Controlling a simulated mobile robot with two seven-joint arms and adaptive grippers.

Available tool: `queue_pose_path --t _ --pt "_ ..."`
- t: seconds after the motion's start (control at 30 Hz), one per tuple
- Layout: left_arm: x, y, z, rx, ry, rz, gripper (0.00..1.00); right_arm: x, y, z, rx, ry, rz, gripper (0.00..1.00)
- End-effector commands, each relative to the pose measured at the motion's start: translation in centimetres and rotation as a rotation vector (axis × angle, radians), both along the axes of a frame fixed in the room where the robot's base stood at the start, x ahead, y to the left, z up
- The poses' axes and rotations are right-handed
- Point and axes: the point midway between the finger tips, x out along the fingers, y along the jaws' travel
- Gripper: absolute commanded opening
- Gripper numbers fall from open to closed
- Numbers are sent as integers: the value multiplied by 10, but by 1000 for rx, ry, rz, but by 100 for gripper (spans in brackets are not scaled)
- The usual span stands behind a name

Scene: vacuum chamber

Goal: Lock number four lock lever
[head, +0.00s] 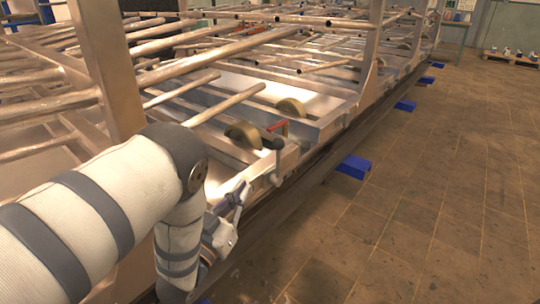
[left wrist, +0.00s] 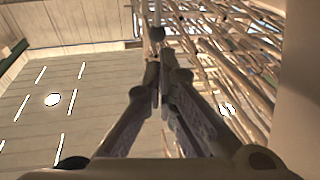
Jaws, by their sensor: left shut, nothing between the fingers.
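A lock lever (head: 277,160) with a dark round knob stands on the near rail of the metal frame, beside a small red piece (head: 278,127). No number shows on it, so I cannot tell whether it is number four. My left gripper (head: 241,190) is just left of and below this lever in the head view, apart from it. In the left wrist view the left gripper's fingers (left wrist: 156,75) are together with nothing between them. A dark round knob on a thin rod (left wrist: 156,33) appears just beyond the fingertips; it may be the lever's end. My right gripper is not in view.
The long metal frame (head: 330,110) with many bars fills the left and middle. An upright post (head: 108,70) stands close to my left arm. Brass-coloured wheels (head: 243,134) sit inside the rail. Blue feet (head: 354,167) stick out over the floor. The tiled floor (head: 440,200) at right is clear.

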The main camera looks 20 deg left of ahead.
Motion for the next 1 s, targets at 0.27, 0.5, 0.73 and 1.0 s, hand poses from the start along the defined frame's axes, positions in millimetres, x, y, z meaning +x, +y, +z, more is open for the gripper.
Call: queue_pose_path --t 0.27,0.5,0.73,1.0 --pt "55 -9 10 0 -3 -2 0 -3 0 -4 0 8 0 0" --pt "102 -16 19 0 -1 -1 0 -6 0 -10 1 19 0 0" --pt "126 -20 24 -1 1 0 0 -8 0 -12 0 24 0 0" --pt "129 -20 26 0 2 0 0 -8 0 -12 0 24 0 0"
